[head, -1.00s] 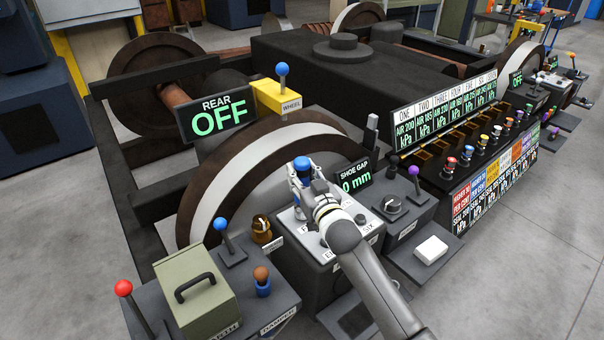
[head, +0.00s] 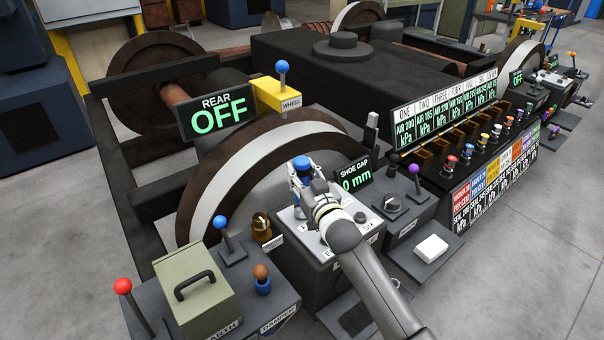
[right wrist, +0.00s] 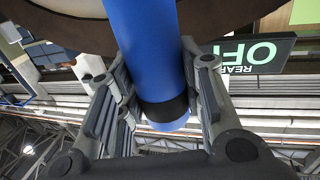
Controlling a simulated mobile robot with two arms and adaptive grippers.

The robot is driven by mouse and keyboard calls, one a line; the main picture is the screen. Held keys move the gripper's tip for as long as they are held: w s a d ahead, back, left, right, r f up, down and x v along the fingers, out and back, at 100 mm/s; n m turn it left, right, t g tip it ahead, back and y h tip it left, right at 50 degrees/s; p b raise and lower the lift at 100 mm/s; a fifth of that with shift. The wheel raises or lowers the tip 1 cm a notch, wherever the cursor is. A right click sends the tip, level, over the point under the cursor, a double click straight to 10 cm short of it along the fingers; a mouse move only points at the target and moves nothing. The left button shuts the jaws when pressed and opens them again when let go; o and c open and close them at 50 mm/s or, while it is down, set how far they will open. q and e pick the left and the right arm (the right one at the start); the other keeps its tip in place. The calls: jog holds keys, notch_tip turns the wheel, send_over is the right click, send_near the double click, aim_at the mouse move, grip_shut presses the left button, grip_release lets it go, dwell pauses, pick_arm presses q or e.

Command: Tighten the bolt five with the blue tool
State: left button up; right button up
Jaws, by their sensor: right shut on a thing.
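The blue tool (head: 302,162) stands roughly upright over the grey bolt box (head: 289,216), with its rounded blue top showing in the head view. My right gripper (head: 304,178) is shut on the blue tool. In the right wrist view the blue shaft (right wrist: 146,45) with a dark band runs between the fingers of my right gripper (right wrist: 163,98). A label reading SIX shows on the box's right side; other labels are partly covered by my arm. Bolt five and the tool's lower end are hidden, so I cannot tell whether they touch. My left gripper is not in view.
The SHOE GAP display (head: 356,177) reads 0 mm, close to the right of my gripper. A blue-knobbed lever (head: 228,242), an amber lamp (head: 261,229) and a green case (head: 197,293) stand to the left. The brown-rimmed wheel (head: 226,194) is behind. The floor at right is clear.

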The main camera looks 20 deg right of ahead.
aim_at(302, 159)
jog(key=shift+s+f+b, duration=0.1)
jog(key=shift+f+b, duration=0.25)
jog(key=shift+f, duration=0.35)
dwell(1.0)
jog(key=shift+r+p, duration=3.55)
jog(key=shift+r, duration=0.2)
